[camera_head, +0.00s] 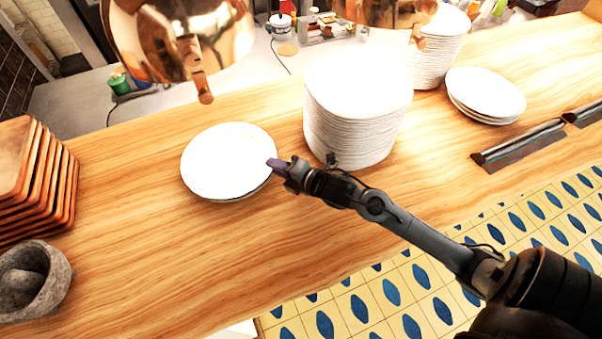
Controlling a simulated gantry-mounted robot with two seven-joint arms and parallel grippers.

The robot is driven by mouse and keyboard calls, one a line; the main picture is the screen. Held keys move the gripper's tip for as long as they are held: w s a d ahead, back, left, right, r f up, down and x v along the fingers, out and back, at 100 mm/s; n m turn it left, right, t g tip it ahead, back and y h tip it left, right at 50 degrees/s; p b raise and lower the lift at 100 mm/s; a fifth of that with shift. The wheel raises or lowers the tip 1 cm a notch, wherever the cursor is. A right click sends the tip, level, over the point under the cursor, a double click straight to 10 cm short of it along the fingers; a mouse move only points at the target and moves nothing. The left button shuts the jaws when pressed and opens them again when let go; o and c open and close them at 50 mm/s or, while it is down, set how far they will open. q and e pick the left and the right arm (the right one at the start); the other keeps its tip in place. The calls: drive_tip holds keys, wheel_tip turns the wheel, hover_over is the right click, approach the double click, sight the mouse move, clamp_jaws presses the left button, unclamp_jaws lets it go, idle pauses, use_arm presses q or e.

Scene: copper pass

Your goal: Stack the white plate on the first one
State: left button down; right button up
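A white plate (226,160) is on the wooden counter, left of the tall plate stack. A second rim edge shows under its lower right side, so another plate seems to lie beneath it; I cannot tell whether the two touch. My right gripper (275,164) reaches in from the lower right, with its purplish fingertips at the right rim of this plate. The fingers look close together, but whether they grip the rim is too small to tell. My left gripper is not in view.
Tall white plate stacks (350,135) (437,60) and a low pile of plates (485,93) stand to the right. Copper lamps (175,40) hang above. Wooden trays (35,180) and a stone mortar (50,290) are at left. Bare counter (150,260) lies in front.

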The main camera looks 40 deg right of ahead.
drive_tip(key=v, duration=0.9)
drive_tip(key=shift+s, duration=0.15)
drive_tip(key=shift+v, duration=0.8)
drive_tip(key=shift+r, duration=0.1)
